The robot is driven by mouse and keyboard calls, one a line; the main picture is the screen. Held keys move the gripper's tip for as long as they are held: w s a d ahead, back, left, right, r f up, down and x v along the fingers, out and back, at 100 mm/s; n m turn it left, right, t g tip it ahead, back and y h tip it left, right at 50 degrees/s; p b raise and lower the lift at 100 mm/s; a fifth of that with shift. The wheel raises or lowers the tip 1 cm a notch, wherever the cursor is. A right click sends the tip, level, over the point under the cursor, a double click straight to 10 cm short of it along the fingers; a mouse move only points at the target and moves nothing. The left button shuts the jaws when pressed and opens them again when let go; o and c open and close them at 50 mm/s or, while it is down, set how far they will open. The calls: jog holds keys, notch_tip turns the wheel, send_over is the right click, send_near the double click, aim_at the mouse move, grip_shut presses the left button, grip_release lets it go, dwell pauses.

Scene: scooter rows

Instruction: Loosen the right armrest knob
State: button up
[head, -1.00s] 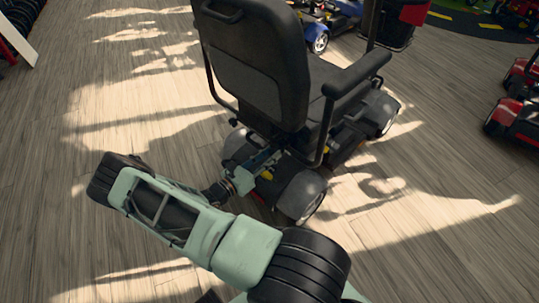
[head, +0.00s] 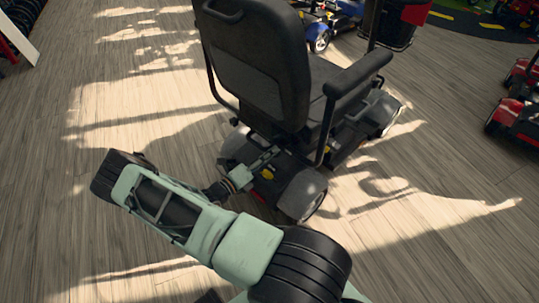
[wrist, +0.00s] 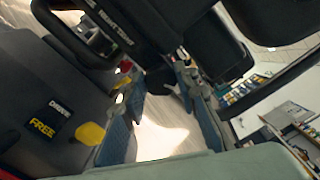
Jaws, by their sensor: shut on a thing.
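The scooter's black seat (head: 258,65) is seen from behind in the head view, with the right armrest (head: 357,72) on its right side. My gripper (head: 268,158) reaches in low behind the seat, above the grey rear cover. In the wrist view its two blue-padded fingers (wrist: 163,84) stand on either side of a small dark part, the armrest knob (wrist: 170,76), under the seat frame. The fingers are closed on it. The knob is dark against dark parts, so its exact outline is unclear; in the head view it is hidden.
A yellow lever (wrist: 90,133) and a grey cover with a "FREE" label (wrist: 42,128) lie close left of the fingers in the wrist view. Red scooters (head: 520,115) stand at the right.

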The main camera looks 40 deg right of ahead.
jog(key=shift+n, duration=0.4)
jog(key=o, duration=1.2)
jog(key=shift+c, duration=0.2)
jog(key=shift+a, duration=0.1)
jog(key=s+a, duration=0.1)
jog(key=a, duration=1)
jog(key=shift+s+a, duration=0.35)
jog(key=shift+a, duration=0.05)
